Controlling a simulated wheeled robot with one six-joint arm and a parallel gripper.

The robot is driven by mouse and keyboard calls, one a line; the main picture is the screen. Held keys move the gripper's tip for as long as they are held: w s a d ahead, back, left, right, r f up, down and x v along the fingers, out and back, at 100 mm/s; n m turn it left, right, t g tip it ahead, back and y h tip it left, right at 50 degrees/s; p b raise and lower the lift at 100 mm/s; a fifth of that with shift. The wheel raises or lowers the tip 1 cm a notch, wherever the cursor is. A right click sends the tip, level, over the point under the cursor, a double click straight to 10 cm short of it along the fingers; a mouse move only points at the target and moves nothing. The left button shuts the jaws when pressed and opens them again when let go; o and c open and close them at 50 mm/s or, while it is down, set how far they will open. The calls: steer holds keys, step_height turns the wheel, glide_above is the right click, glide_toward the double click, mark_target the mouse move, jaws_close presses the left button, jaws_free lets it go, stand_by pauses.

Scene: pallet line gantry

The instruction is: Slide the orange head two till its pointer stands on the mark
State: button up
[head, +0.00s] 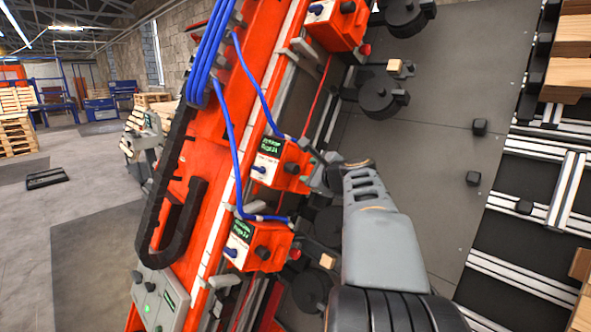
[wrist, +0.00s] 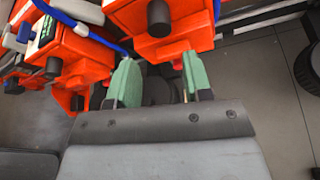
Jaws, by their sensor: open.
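Several orange heads sit along the slanted orange gantry beam. In the head view the middle head (head: 280,168) has a green display, a blue plug and dark knobs. A lower head (head: 258,244) and an upper head (head: 338,22) flank it. I cannot read which is head two, and no pointer or mark is clear. My gripper (head: 322,172) is at the right side of the middle head. In the wrist view my gripper (wrist: 160,82) has green fingertips apart, with nothing between them, just below an orange head (wrist: 185,22) with a black knob. I cannot tell whether they touch.
Blue hoses (head: 228,115) loop to the heads. A black cable chain (head: 170,200) runs along the beam. Dark round discs (head: 382,98) stand right of the beam, over a grey plate (head: 440,150). Timber (head: 565,75) lies at the far right. Open floor is at left.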

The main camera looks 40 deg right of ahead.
mark_target(296, 169)
steer(key=p+x, duration=0.1)
steer(key=x, duration=0.8)
steer(key=shift+w, duration=0.1)
jaws_close()
